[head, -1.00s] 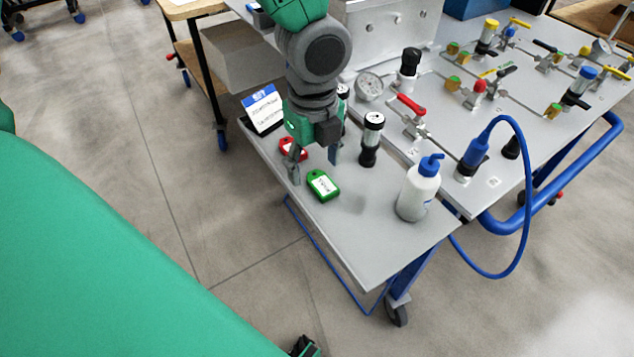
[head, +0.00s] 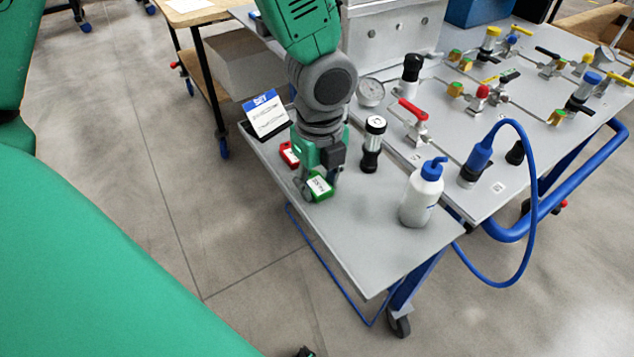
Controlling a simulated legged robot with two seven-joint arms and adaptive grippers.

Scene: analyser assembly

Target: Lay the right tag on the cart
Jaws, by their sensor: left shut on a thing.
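A green tag (head: 318,187) with a white label is at the left part of the grey cart top (head: 365,250). My left gripper (head: 319,186) points down and is shut on the green tag, its fingers on either side of it. I cannot tell whether the tag touches the cart top or is just above it. A red tag (head: 288,155) lies on the cart just behind and left of the gripper, partly hidden by it. My right gripper cannot be made out; only a small dark part shows at the bottom edge.
A card stand (head: 266,115) is at the cart's back left corner. A black cylinder (head: 371,145) with a white top and a white bottle with a blue cap (head: 422,193) stand to the right. The cart's front is clear.

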